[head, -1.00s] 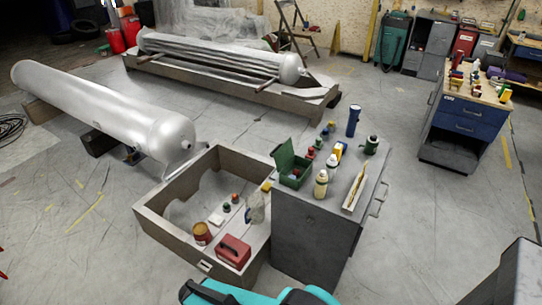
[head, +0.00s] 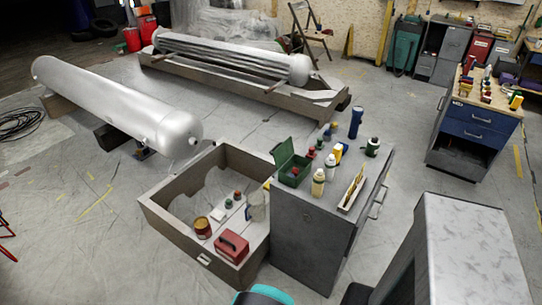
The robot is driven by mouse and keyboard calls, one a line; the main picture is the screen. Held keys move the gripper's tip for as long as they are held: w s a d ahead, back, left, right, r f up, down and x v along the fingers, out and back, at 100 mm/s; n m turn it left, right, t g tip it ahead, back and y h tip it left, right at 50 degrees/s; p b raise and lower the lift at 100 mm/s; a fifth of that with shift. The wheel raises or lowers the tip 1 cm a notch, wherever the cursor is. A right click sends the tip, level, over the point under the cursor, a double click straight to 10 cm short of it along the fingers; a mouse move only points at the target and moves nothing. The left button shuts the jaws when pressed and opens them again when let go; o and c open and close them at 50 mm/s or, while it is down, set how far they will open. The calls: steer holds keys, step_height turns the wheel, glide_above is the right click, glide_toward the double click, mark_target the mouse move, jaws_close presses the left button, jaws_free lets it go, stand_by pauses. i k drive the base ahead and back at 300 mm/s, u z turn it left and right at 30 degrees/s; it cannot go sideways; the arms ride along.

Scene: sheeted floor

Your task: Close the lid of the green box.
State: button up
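The green box (head: 292,172) stands on the left part of the top of a grey cabinet (head: 318,230). Its lid (head: 283,153) is open and stands up at the box's left and back side. Small red and dark items show inside the box. My gripper is not in view. A teal and black part at the bottom edge looks like part of my own body.
Bottles (head: 318,182), a blue flashlight (head: 355,122) and a white tray (head: 352,188) share the cabinet top. A low wooden crate (head: 165,217) stands left of the cabinet. A grey unit (head: 465,250) stands at right front. Floor between it and the blue drawer cabinet (head: 475,125) is clear.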

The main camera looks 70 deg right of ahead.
mark_target(281, 152)
steer(key=u, duration=0.1)
steer(key=i, duration=2.4)
steer(key=u, duration=0.95)
steer(key=k, duration=0.15)
steer(key=z, duration=3.15)
